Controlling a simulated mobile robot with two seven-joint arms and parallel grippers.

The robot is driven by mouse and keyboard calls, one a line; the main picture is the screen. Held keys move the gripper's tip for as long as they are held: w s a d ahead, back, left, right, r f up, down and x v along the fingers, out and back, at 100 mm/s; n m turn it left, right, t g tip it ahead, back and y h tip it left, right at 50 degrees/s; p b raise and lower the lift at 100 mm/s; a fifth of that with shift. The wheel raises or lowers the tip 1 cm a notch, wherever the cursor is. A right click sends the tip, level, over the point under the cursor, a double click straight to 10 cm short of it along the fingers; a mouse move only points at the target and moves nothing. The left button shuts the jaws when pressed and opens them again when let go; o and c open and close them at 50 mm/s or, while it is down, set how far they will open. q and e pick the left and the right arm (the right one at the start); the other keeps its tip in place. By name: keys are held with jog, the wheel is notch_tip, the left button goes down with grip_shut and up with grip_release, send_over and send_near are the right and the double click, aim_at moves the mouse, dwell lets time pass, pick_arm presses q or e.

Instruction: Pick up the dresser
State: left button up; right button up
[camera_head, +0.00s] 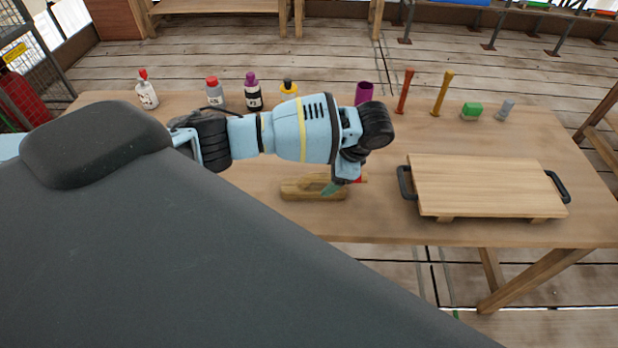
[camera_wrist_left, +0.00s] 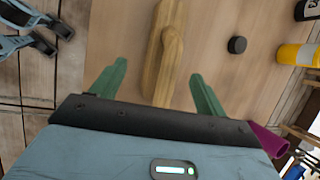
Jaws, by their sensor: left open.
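The dresser (camera_head: 298,190), a pale wooden tool with a long body and a turned handle, lies on the workbench near its front edge. My left gripper (camera_head: 345,184) is above its right end in the head view and partly covers it. My right gripper does not show in the head view.
A wooden board with black handles (camera_head: 487,185) stands to the right on the workbench (camera_head: 240,190).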

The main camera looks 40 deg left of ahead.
aim_at(321, 178)
pick_arm(q)
jog(key=shift+a+f, duration=0.1)
jog(key=shift+f, duration=0.45)
jog(key=shift+w+a+x, duration=0.1)
jog(key=shift+x, duration=1.55)
jog(key=shift+w+a+x, duration=0.1)
jog(key=shift+a+x, duration=0.05)
jog(key=shift+x, duration=1.5)
jog(key=shift+r, duration=0.1)
jog(key=c, duration=1.2)
